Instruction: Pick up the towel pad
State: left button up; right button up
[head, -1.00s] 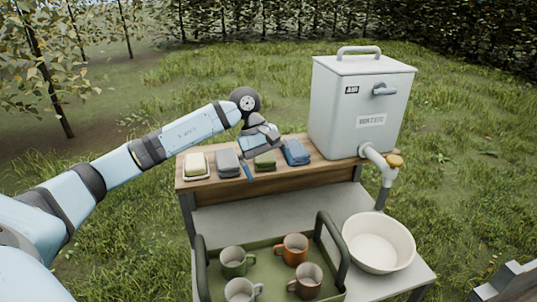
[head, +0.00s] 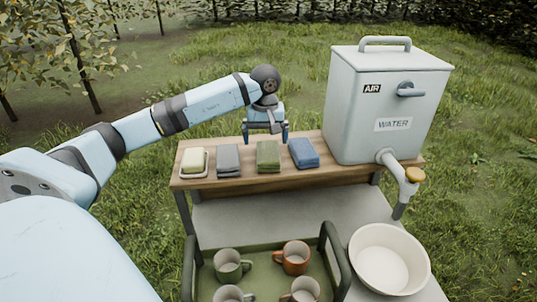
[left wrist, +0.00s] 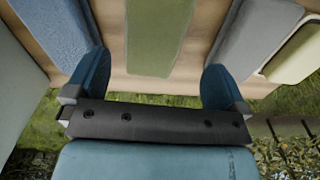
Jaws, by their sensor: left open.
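Three folded towel pads lie in a row on the wooden shelf: a grey one (head: 229,160), a green one (head: 268,157) and a blue one (head: 303,153). My left gripper (head: 265,137) is open and empty, fingers pointing down, by the far edge of the shelf behind the green pad. In the left wrist view, the green pad (left wrist: 155,38) lies centred ahead between the spread fingers (left wrist: 157,78), with the blue pad (left wrist: 50,32) to the left and the grey pad (left wrist: 252,35) to the right. No pad is seen gripped. My right gripper is out of view.
A yellowish soap bar (head: 193,160) on a small dish sits left of the grey pad. A large water tank (head: 382,125) with a tap stands right of the blue pad. Below are a green tray (head: 262,270) with several mugs and a white basin (head: 389,262).

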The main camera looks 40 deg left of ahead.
aim_at(268, 151)
pick_arm(q)
jog(key=shift+d+f, duration=0.1)
jog(key=shift+f, duration=0.15)
jog(key=f, duration=0.1)
jog(key=f+p, duration=0.1)
jog(key=f, duration=0.1)
jog(key=f+p, duration=0.1)
jog(key=shift+w+d+f, duration=0.15)
jog(key=shift+w+f, duration=0.1)
jog(key=shift+f, duration=0.15)
jog(key=shift+c, duration=1.3)
jog(key=c, duration=0.7)
